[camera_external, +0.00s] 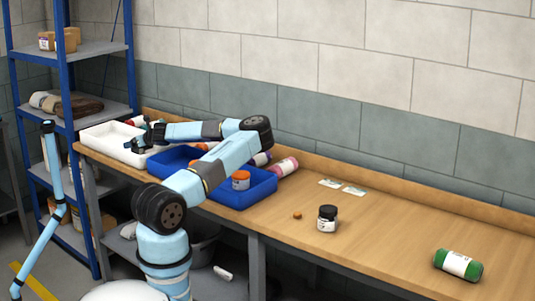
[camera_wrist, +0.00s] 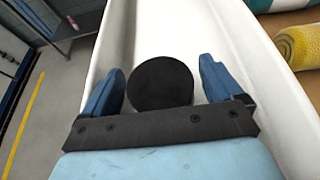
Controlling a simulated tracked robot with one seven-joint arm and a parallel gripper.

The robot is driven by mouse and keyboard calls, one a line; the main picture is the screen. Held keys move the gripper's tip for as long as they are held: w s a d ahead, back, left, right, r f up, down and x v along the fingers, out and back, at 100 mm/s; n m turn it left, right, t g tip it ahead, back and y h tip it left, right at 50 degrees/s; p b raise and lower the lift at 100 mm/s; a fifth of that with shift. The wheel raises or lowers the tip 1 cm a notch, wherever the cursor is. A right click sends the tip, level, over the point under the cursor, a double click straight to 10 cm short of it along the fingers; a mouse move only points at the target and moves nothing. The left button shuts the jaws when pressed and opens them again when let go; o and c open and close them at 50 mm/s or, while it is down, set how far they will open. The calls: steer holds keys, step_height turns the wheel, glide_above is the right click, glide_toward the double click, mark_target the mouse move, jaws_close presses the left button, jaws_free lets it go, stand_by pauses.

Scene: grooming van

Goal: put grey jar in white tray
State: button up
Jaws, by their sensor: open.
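The white tray (camera_external: 112,151) stands at the far left end of the bench. Its white walls also fill much of the wrist view (camera_wrist: 245,40). My gripper (camera_external: 140,142) is over this tray, with its fingers open in the wrist view (camera_wrist: 160,82). A round black lid (camera_wrist: 161,83) lies between the fingers, with a gap on each side. Its body is hidden beneath, so I cannot tell its colour. A dark jar with a black lid and white label (camera_external: 327,218) stands upright on the bench, apart from my gripper.
A blue tray (camera_external: 247,197) beside the white one holds an orange-lidded jar (camera_external: 241,180). A pink bottle (camera_external: 284,167) lies behind it. A green bottle (camera_external: 458,264) lies at the right. Small cards (camera_external: 342,187) lie near the wall. A blue shelf rack (camera_external: 66,125) stands left.

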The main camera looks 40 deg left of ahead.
steer(key=v, duration=1.1)
